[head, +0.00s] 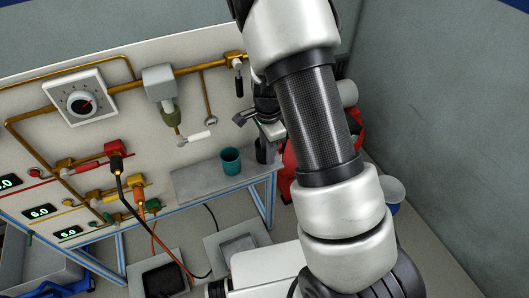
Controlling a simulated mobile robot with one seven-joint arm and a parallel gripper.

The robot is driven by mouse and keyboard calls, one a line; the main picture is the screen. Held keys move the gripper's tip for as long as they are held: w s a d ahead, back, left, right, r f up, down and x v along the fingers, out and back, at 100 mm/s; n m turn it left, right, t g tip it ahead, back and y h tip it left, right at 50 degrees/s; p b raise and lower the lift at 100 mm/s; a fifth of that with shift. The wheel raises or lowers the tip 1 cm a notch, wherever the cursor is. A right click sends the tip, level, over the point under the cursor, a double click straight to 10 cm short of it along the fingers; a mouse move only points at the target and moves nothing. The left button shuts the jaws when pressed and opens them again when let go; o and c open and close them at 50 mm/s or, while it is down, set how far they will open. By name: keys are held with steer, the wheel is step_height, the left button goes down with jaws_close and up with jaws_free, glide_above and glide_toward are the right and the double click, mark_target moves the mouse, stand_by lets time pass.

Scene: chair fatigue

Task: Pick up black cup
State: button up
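A black cup (262,154) stands near the right end of a small grey table (200,184), partly hidden by my arm and gripper. My gripper (258,124) is small in the head view, just above the cup and partly covered by my arm. The gap between its fingers is not clear, and I cannot tell whether it touches the cup. A teal cup (231,161) stands on the same table, just left of the black cup.
Behind the table is a panel (120,80) with brass pipes, a dial (80,101) and valves. Cables hang at the left. A red object (287,172) and a white-and-blue bucket (393,192) are on the right. The table's left part is bare.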

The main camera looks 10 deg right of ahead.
steer(key=shift+f, duration=0.95)
steer(key=shift+c, duration=0.3)
jaws_close()
